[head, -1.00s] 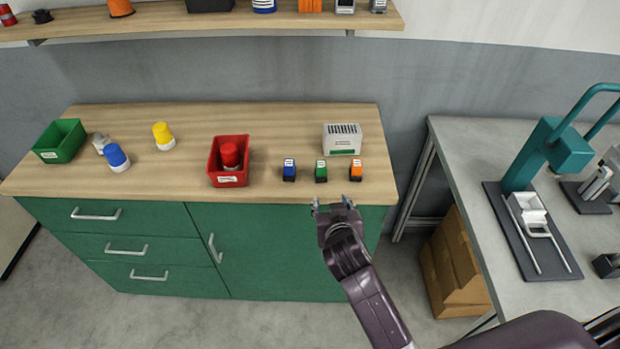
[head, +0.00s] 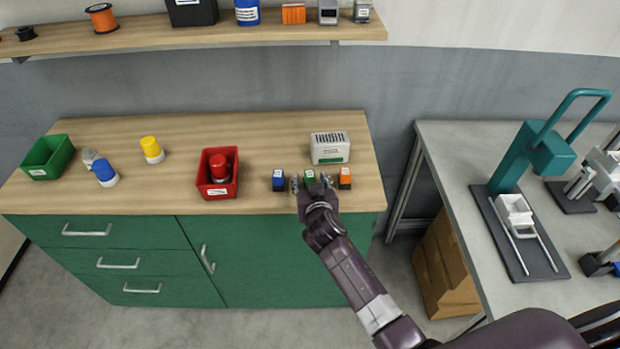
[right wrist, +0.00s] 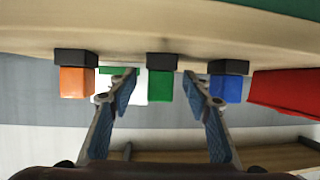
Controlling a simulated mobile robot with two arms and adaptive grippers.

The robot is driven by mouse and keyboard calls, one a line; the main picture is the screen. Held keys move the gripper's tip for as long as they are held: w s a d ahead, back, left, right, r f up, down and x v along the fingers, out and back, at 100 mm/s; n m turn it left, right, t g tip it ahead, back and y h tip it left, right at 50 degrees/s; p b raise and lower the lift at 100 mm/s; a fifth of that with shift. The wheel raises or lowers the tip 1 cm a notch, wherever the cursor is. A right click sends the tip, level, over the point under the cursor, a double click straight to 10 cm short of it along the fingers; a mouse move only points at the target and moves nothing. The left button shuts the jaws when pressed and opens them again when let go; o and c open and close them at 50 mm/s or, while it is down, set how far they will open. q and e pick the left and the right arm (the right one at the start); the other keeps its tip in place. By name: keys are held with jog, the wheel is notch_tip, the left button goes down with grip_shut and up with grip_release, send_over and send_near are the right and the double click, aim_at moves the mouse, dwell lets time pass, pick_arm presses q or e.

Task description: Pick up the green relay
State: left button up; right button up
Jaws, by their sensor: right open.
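The green relay (head: 310,175) stands near the front edge of the wooden counter, between a blue relay (head: 279,180) and an orange relay (head: 345,178). My right gripper (head: 311,184) is open, its fingers reaching to either side of the green relay. In the right wrist view, which looks upside down, the green relay (right wrist: 160,86) with its dark base shows between the two open fingertips (right wrist: 159,86), with a gap on each side. The orange relay (right wrist: 75,82) and the blue relay (right wrist: 226,88) lie just outside the fingers. My left gripper is not in view.
A white vented box (head: 330,148) stands close behind the relays. A red bin (head: 207,193) holding a red-capped item is to the left. Blue and yellow items and a green bin (head: 40,172) are farther left. A shelf (head: 200,38) hangs above.

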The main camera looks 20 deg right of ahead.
jog(key=shift+w+f, duration=0.2)
jog(key=shift+w, duration=0.2)
jog(key=shift+c, duration=0.3)
grip_shut()
jog(key=shift+r, duration=0.1)
